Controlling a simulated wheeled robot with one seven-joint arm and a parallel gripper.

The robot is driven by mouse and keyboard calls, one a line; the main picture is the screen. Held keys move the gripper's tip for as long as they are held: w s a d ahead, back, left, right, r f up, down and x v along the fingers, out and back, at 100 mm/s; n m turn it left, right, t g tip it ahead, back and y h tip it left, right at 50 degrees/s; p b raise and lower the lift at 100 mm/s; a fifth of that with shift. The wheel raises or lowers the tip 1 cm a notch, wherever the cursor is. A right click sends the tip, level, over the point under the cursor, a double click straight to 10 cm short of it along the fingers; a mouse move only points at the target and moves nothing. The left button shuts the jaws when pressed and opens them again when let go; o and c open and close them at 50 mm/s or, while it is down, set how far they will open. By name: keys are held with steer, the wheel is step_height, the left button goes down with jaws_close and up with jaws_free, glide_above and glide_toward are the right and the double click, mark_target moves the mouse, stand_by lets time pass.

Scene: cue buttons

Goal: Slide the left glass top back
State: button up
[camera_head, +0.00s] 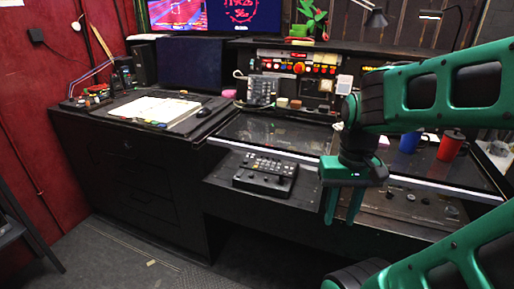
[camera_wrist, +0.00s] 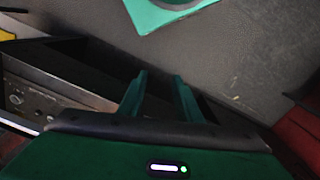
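The left glass top (camera_head: 275,133) is a dark, shiny panel in the desk's middle section. Its pale front edge (camera_head: 265,155) lies behind a low front shelf. A black button box (camera_head: 265,174) sits on that shelf, in front of the edge. My gripper (camera_head: 343,207) points down in front of the desk, to the right of the left glass top and apart from the button box. Its two green fingers stand apart with nothing between them, as the wrist view (camera_wrist: 160,95) also shows. My wrist hides the right end of the left glass top.
A right glass top (camera_head: 470,172) bears a blue cup (camera_head: 409,141) and a red cup (camera_head: 451,146). A panel with knobs (camera_head: 405,204) lies in front of it. A left cabinet (camera_head: 125,165) holds papers and a mouse. Open floor (camera_head: 120,255) lies front left.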

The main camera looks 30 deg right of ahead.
steer(key=shift+w+a, duration=0.1)
steer(key=shift+w, duration=0.25)
steer(key=shift+o, duration=0.4)
steer(key=shift+w+a, duration=0.25)
steer(key=shift+o, duration=0.6)
steer(key=shift+s+d+r, duration=0.15)
steer(key=shift+s, duration=0.3)
steer(key=w+d+f+g+h, duration=0.1)
steer(key=w+d+f+h, duration=0.25)
steer(key=w, duration=0.25)
steer(key=w+d+f+h, duration=0.2)
steer(key=w+d+f, duration=0.2)
steer(key=w, duration=0.1)
steer(key=n+t+h, duration=0.9)
steer(key=n+t, duration=0.4)
steer(key=n, duration=0.1)
glide_toward(261, 153)
steer(key=x, duration=1.1)
steer(key=shift+c, duration=0.6)
